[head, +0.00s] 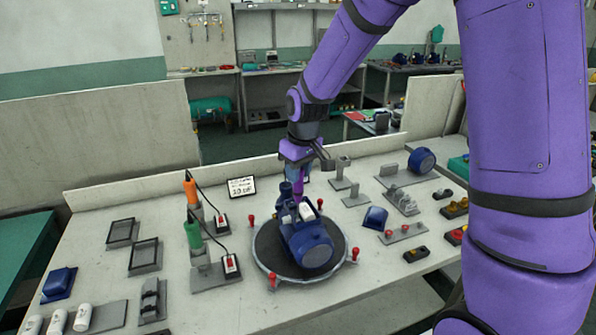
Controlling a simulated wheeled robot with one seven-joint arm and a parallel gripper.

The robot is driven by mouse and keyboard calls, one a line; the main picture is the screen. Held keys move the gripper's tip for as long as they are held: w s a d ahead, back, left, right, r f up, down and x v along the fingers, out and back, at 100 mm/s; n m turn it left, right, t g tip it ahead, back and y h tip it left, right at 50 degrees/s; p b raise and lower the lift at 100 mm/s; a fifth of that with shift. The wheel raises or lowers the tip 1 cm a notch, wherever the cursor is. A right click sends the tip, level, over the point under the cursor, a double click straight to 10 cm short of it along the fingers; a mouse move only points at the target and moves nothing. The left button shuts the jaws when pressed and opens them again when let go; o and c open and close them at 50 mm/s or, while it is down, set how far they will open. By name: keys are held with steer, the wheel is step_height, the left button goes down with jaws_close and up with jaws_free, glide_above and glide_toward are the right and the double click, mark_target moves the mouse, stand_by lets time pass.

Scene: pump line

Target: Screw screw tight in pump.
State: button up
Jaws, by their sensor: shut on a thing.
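The pump (308,245) is dark blue with a white part on top. It lies on a dark round turntable (268,245) with red-topped pegs around its rim. My gripper (299,164) is above the pump's back left part, pointing down. It is shut on a slim purple tool (298,186), which looks like a driver. The tool's lower end reaches the top of the pump; I cannot tell whether it touches a screw. No screw can be made out at this size.
An orange-handled tool (191,190) and a green-handled tool (194,235) stand in grey holders left of the turntable, with cables. Empty dark trays (144,257) lie further left. A blue housing (376,217) and grey fixtures (402,200) stand on the right. A low wall runs behind.

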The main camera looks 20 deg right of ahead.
stand_by(0.4)
steer(key=m, duration=0.4)
steer(key=shift+m+h, duration=0.4)
steer(key=m, duration=0.2)
steer(key=shift+m, duration=0.4)
steer(key=shift+m+h, duration=0.4)
steer(key=shift+m, duration=0.5)
steer(key=m, duration=0.4)
steer(key=shift+m+h, duration=0.3)
